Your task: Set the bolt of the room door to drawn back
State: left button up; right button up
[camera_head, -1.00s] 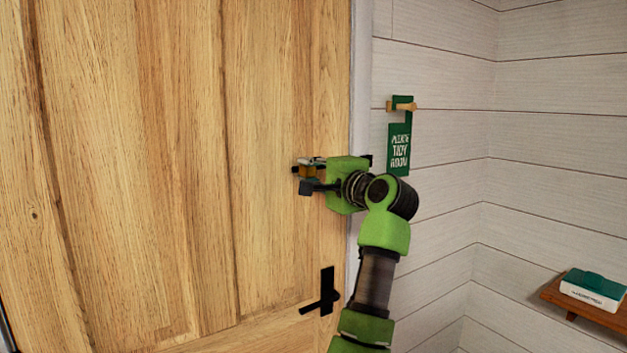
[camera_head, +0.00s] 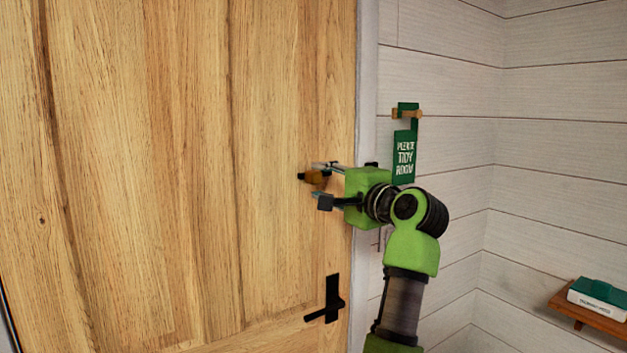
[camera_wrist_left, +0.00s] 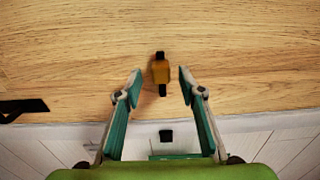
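The room door (camera_head: 200,170) is light wood and fills the left of the head view. Its bolt (camera_head: 318,178) has an amber knob on a black bar, high on the door near the right edge. In the left wrist view the bolt (camera_wrist_left: 160,72) lies between the fingers, apart from both. A small black piece (camera_wrist_left: 166,136) sits on the pale frame in line with it, with a gap between. My left gripper (camera_head: 322,184) is open and empty around the knob; its fingers also show in the wrist view (camera_wrist_left: 159,80). My right gripper is out of view.
A black door handle (camera_head: 331,300) is below the bolt. A green "Please tidy room" sign (camera_head: 404,158) hangs from a wooden peg (camera_head: 407,114) on the white plank wall, close behind my wrist.

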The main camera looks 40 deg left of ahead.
pick_arm(q)
jog(key=v, duration=0.7)
jog(key=shift+s+d, duration=0.15)
jog(key=shift+d, duration=0.05)
